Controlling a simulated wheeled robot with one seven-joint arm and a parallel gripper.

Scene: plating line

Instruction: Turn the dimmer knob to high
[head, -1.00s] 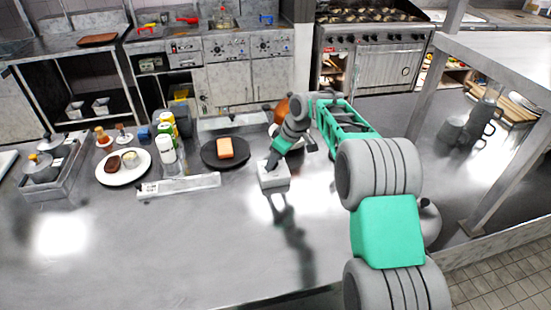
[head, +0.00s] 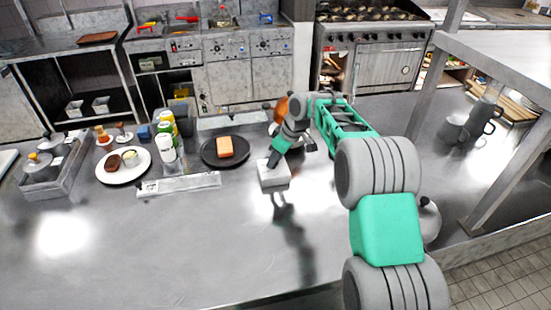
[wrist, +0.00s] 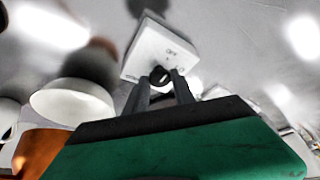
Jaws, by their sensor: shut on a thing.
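The dimmer is a small white box (head: 274,176) on the steel counter, right of the black plate. In the wrist view the box (wrist: 150,45) shows its top face, with a printed "OFF" mark and a small round mark. The dark knob (wrist: 159,76) sits near the edge of that face. My gripper (wrist: 161,82) is shut on the knob, one finger on each side. In the head view my gripper (head: 269,167) points down onto the box and hides the knob. I cannot read which setting the knob points to.
A black plate (head: 207,155) with an orange piece of food lies just left of the box. A white plate (head: 112,180), bottles (head: 166,147) and a metal tray (head: 40,188) stand further left. A bowl and an orange-brown object (wrist: 38,150) are close beside my wrist. The front counter is clear.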

